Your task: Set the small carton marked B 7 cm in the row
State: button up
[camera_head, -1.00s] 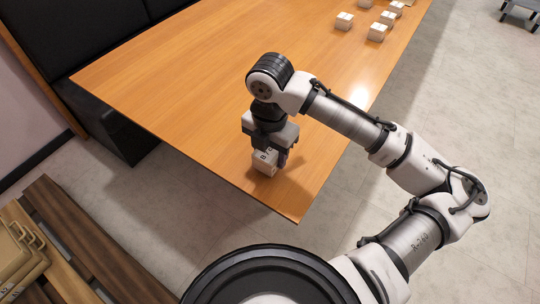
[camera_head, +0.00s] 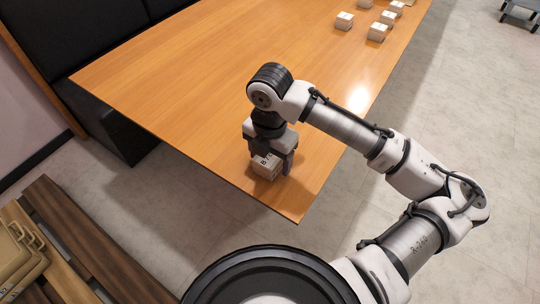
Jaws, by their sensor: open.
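A small white carton (camera_head: 265,169) with dark lettering that starts with B stands near the front corner of the orange wooden table (camera_head: 190,80). The rest of its marking is too small to read surely. My gripper (camera_head: 270,162) points down at the carton, with its fingers around the upper part. It is open, and the near finger shows on the carton's right. The far side of the carton and the other finger are partly hidden. Several other small cartons (camera_head: 376,32) stand at the table's far right end.
The middle of the table is bare. Its front edge and corner lie close to the carton. A black bench (camera_head: 60,35) runs along the back left. A dark wooden surface (camera_head: 90,245) with tan trays (camera_head: 20,250) is at the lower left.

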aim_at(270, 155)
notch_tip(270, 155, up, 12)
jog(key=shift+r+p, duration=0.2)
jog(key=shift+p, duration=0.25)
dwell(0.4)
